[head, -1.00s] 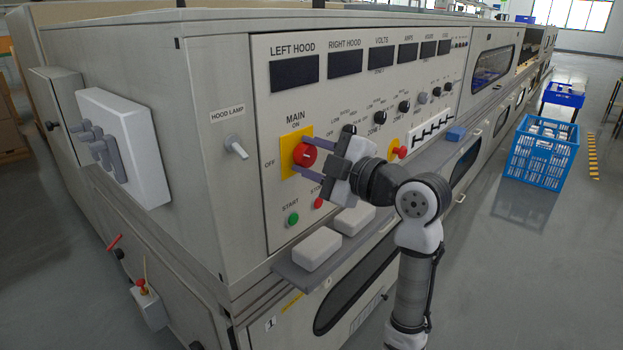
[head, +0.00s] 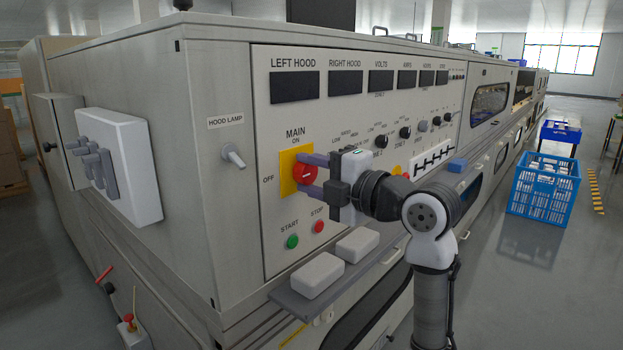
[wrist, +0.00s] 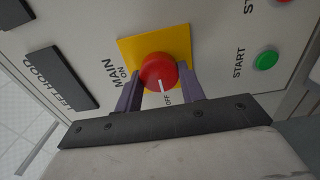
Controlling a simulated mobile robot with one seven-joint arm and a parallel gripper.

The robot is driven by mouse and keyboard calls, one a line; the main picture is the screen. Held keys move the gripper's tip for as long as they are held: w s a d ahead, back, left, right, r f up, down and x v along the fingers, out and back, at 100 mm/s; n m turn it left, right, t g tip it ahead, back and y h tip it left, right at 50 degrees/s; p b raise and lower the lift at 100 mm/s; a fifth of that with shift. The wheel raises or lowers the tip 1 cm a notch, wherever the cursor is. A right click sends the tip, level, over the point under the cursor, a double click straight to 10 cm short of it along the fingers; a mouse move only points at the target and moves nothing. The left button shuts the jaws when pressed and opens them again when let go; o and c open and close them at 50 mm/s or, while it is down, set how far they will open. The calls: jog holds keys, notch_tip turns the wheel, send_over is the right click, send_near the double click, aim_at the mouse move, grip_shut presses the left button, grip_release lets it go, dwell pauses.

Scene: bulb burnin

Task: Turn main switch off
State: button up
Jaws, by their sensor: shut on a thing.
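The main switch is a red round knob (head: 303,174) on a yellow plate (head: 288,170), under the MAIN ON label on the grey control panel. My gripper (head: 308,175) reaches it from the right in the head view, one finger above the other. In the wrist view my gripper (wrist: 160,79) has its two purple fingers on either side of the red knob (wrist: 157,69), shut on it. The knob's white mark points toward the OFF label in the wrist view. The fingers partly cover the plate.
Green START (head: 292,241) and red STOP (head: 319,227) buttons sit just below the switch. The hood lamp switch (head: 233,156) is on the side face at left. A ledge (head: 285,299) with two pale blocks juts out below. Blue crates (head: 544,184) stand on the floor at right.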

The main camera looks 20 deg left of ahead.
dwell(0.3)
jog(key=o, duration=1)
jog(key=shift+d, duration=0.1)
jog(key=p+v, duration=0.1)
jog(key=v, duration=1.2)
jog(key=shift+s+d, duration=0.15)
jog(key=shift+d, duration=0.15)
